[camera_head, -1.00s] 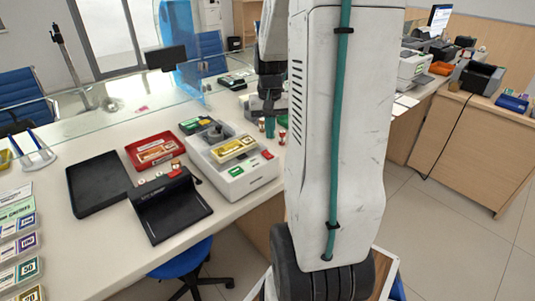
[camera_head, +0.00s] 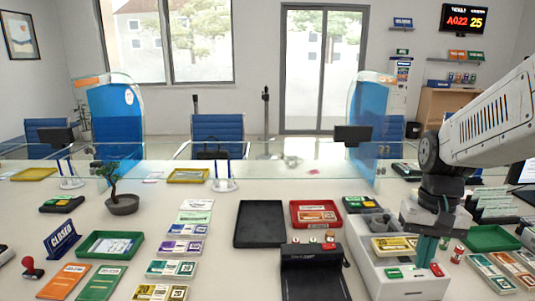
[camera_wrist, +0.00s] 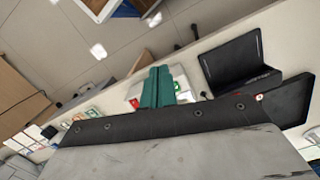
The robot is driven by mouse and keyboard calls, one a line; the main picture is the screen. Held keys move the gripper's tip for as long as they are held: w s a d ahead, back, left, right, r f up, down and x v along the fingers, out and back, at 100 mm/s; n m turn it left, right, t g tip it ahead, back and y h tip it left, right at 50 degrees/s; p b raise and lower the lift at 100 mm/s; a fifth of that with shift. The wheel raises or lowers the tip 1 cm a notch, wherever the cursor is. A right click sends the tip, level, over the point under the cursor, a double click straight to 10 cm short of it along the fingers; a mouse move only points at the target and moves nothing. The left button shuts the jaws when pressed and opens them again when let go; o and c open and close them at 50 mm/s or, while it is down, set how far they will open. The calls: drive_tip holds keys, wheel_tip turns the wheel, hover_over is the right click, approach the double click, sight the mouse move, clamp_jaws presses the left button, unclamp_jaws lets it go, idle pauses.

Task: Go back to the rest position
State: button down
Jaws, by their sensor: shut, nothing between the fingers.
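My gripper (camera_head: 422,258) is at the right in the head view, in front of the white counter machine (camera_head: 408,290) in the picture. Its teal fingers are shut and empty, and they hide part of the machine. In the wrist view the teal fingers (camera_wrist: 158,86) are together, with nothing between them. My arm comes in from the right edge of the head view. I cannot tell the gap between the fingertips and the machine.
On the counter stand a black tray (camera_head: 259,222), a red tray (camera_head: 297,222), a black device (camera_head: 310,285) and a green tray (camera_head: 490,238). Banknote stacks (camera_head: 160,291) and a small plant (camera_head: 122,204) are at left. A glass screen runs behind.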

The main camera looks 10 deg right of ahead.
drive_tip(key=s+a+r+n+t, duration=0.1)
drive_tip(key=s+a+r+n, duration=0.1)
drive_tip(key=a, duration=0.5)
drive_tip(key=s+a+r+n+t, duration=0.1)
drive_tip(key=s+a+r+n, duration=0.2)
drive_tip(key=a, duration=0.4)
drive_tip(key=shift+s+r+n+t+h, duration=0.15)
drive_tip(key=shift+s+n+t+h, duration=0.2)
drive_tip(key=shift+s, duration=0.55)
